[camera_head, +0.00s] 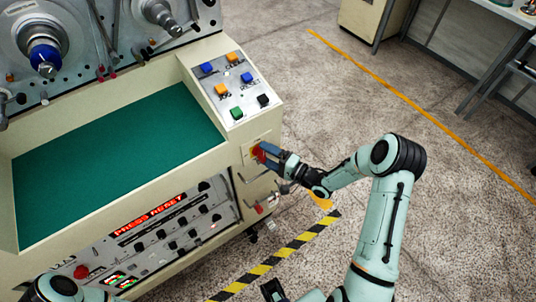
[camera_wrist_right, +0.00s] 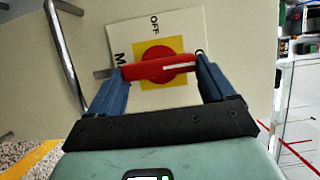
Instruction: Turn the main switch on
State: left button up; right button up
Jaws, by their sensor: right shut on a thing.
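The main switch is a red rotary handle (camera_wrist_right: 160,68) on a round red base over a yellow square, on a white plate (camera_wrist_right: 187,22). The word OFF shows at the plate's top in the right wrist view; lettering at its left and right is partly hidden. The handle lies nearly crosswise there. My right gripper (camera_wrist_right: 163,77) is shut on the handle, a blue finger at each end.
The cream winding machine has a green recessed top (camera_head: 115,165), a button panel (camera_head: 234,85) above the switch and a lit "PRESS RESET" display (camera_head: 150,215). A bent metal handle (camera_wrist_right: 66,50) is left of the switch in the wrist view. Floor to the right is open.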

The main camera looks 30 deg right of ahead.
dwell(0.5)
jog(key=o, duration=0.9)
jog(key=b+v, duration=0.1)
jog(key=v, duration=1.2)
jog(key=shift+s+d, duration=0.1)
jog(key=shift+s, duration=0.1)
